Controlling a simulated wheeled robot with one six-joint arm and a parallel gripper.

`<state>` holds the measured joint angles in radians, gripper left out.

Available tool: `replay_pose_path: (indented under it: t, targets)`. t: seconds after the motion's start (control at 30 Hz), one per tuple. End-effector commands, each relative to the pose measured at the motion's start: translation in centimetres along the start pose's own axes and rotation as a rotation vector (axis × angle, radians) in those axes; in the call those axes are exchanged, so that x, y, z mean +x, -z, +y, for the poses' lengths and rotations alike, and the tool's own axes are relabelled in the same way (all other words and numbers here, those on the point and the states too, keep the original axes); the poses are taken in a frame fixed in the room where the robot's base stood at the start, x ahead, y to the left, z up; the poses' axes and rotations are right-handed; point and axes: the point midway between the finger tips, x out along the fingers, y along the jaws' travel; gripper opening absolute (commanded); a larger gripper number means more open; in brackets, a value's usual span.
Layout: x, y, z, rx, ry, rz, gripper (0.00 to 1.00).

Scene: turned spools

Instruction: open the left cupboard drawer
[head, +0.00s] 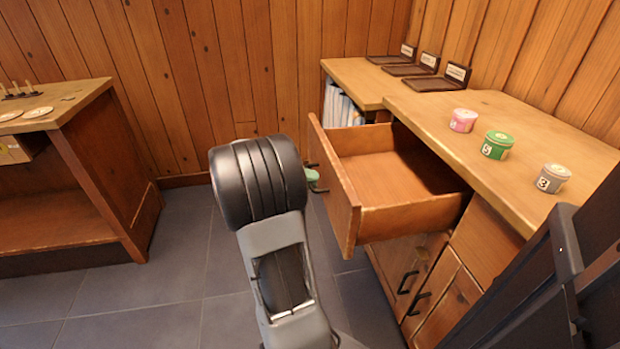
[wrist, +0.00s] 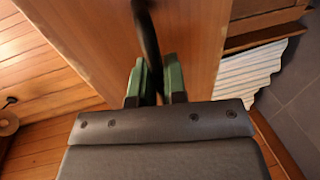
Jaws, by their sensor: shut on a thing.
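The left cupboard drawer (head: 352,205) is pulled well out from under the worktop, and its inside is empty. Its wooden front also shows in the wrist view (wrist: 190,30). My gripper (head: 312,176) is at the outer face of the drawer front, with my arm partly in front of it. In the wrist view, the green fingers of my gripper (wrist: 156,85) are shut on the black drawer handle (wrist: 147,35).
Pink (head: 463,120), green (head: 497,145) and grey (head: 552,178) tins stand on the worktop (head: 440,103). Black-handled cupboard doors (head: 440,295) are below. A wooden bench (head: 110,190) stands at the left. Tiled floor (head: 185,265) is clear between.

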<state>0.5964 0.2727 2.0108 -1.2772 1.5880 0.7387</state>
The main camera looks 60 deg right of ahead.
Motion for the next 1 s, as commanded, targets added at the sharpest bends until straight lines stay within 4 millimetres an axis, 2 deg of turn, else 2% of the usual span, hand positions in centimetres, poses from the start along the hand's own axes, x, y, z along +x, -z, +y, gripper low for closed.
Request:
replay_pose_path:
  t: [0.2, 0.23, 0.47, 0.77, 0.87, 1.0]
  targets:
    - [-0.1, 0.1, 0.1, 0.003, -0.001, 0.006, 0.00]
    - [-0.1, 0.1, 0.1, 0.003, -0.001, 0.006, 0.14]
    - [-0.1, 0.1, 0.1, 0.002, -0.001, 0.005, 0.36]
    - [-0.5, 0.1, 0.1, 0.000, 0.000, 0.005, 0.37]
    - [-1.5, 0.1, 0.2, -0.001, -0.001, 0.007, 0.37]
    - [-4.1, 0.1, 0.3, 0.001, -0.001, 0.009, 0.37]
